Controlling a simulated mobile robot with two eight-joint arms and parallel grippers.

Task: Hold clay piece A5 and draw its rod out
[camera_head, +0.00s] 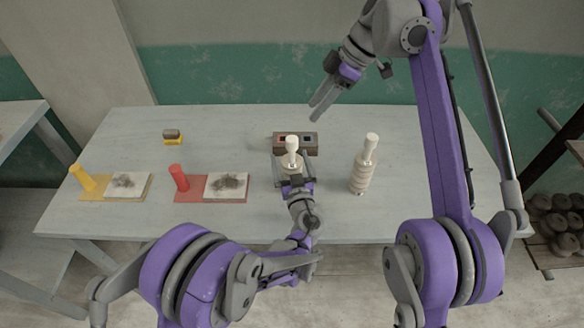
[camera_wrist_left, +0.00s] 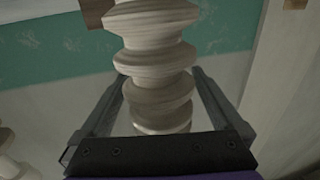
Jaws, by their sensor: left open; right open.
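A pale ribbed clay piece (camera_head: 291,165) stands upright near the table's front middle, with a round-topped knob above it. My left gripper (camera_head: 292,158) is open, with its fingers on either side of this piece. In the left wrist view the ribbed piece (camera_wrist_left: 155,62) stands between the open fingers, with gaps showing beside it. A second ribbed clay piece (camera_head: 361,174) with a similar top stands to the right. No label shows, so I cannot tell which is A5. My right gripper (camera_head: 318,106) is open and empty, raised above the back of the table.
A grey-brown box (camera_head: 310,142) with dark and red recesses sits behind the first piece. On the left are a red mat (camera_head: 190,193) and a yellow mat (camera_head: 93,188), each with a post and a board of dark crumbs. A yellow-based block (camera_head: 173,137) lies behind them.

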